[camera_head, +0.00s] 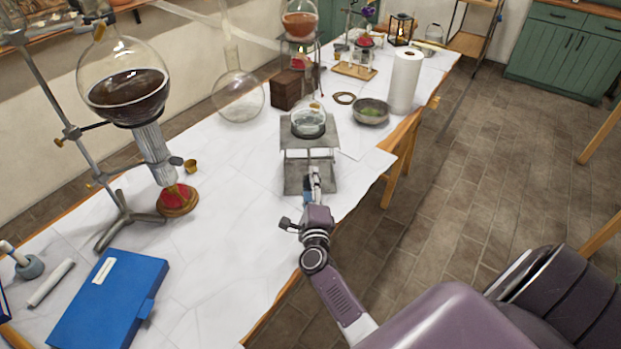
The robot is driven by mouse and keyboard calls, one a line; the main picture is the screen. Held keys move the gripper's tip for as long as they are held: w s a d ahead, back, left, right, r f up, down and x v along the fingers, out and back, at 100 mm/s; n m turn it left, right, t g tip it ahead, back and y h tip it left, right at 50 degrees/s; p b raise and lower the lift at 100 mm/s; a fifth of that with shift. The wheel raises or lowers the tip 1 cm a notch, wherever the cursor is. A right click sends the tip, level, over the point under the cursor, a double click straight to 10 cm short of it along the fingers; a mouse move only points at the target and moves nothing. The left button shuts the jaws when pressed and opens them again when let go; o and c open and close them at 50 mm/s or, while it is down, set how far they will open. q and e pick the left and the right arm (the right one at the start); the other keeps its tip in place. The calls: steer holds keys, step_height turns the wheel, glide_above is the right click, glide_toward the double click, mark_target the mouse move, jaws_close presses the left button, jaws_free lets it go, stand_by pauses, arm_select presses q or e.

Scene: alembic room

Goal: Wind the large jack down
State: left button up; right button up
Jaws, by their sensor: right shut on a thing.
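The large jack (296,172) is a grey metal lab jack standing on the white-covered table, with its top plate raised well above its base. A clear glass flask (308,122) stands on the top plate. My right gripper (315,178) is at the front of the jack and shut on a part there, which looks like its winding knob. The knob itself is mostly hidden by the fingers. My left gripper is not in view.
A large flask of dark liquid (125,92) hangs on a stand at left, above a red burner (177,199). A bowl (370,112) and paper roll (404,82) stand behind the jack. The table left of the jack is clear.

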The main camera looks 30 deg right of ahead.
steer(key=n+p, duration=0.2)
steer(key=n, duration=0.2)
steer(key=shift+n, duration=0.3)
steer(key=n+p, duration=0.1)
steer(key=n, duration=0.3)
steer(key=shift+f+n+p, duration=0.15)
steer(key=shift+n+p, duration=0.15)
steer(key=n+p, duration=0.1)
steer(key=n, duration=0.3)
steer(key=shift+f+n, duration=0.1)
steer(key=shift+n, duration=0.2)
steer(key=shift+s+f+n+p, duration=0.1)
steer(key=shift+n+p, duration=0.5)
steer(key=shift+n, duration=1.5)
steer(key=shift+d, duration=0.1)
steer(key=o, duration=1.2)
